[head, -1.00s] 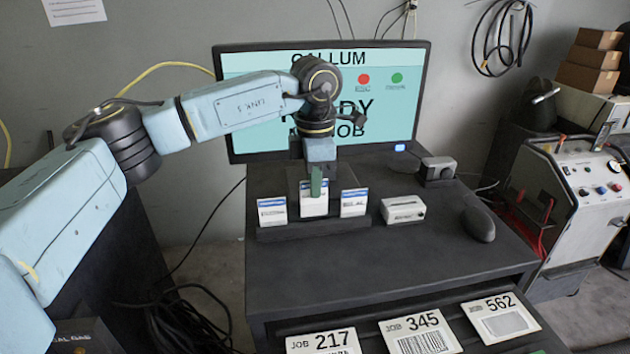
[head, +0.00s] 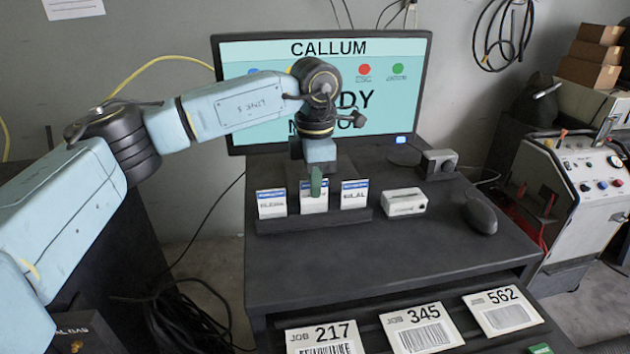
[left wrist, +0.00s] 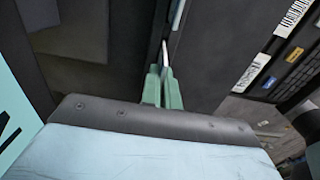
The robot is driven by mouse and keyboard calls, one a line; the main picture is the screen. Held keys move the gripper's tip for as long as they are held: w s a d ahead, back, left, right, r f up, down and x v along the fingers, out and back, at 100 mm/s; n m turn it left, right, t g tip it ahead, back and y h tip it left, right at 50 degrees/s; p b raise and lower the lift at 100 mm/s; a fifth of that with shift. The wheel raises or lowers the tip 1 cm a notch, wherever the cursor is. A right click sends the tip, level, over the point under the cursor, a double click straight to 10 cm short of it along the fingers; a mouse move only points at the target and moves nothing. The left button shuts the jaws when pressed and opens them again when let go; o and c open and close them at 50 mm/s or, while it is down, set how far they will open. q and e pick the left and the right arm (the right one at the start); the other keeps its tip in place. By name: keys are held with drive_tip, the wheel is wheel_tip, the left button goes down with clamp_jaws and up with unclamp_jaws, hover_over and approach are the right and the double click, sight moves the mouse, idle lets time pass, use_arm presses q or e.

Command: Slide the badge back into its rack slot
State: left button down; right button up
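My left gripper (head: 317,184) points down at the middle of the dark badge rack (head: 300,223) in the head view. Its green fingers are shut on the middle badge (head: 306,203), white with a blue top band. In the left wrist view the green fingers (left wrist: 161,88) are close together, with the badge's thin white edge (left wrist: 165,53) between them. The badge looks upright, in line with its neighbours. Its lower edge is at the rack; I cannot tell how deep it sits in a slot. My right gripper is out of view.
A left badge (head: 271,204) and a badge reading BILAL (head: 355,195) stand in the rack on either side. A small white box (head: 404,203) and a black mouse (head: 480,214) lie to the right. The monitor (head: 400,110) stands behind. Job cards (head: 421,328) lie in front.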

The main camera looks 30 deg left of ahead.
use_arm(q)
drive_tip(key=shift+f+b, duration=0.4)
drive_tip(key=shift+f, duration=0.25)
drive_tip(key=c, duration=1.6)
unclamp_jaws()
drive_tip(key=shift+r, duration=0.1)
wheel_tip(320, 180, up, 13)
drive_tip(key=shift+r+b, duration=0.15)
drive_tip(key=shift+b, duration=0.5)
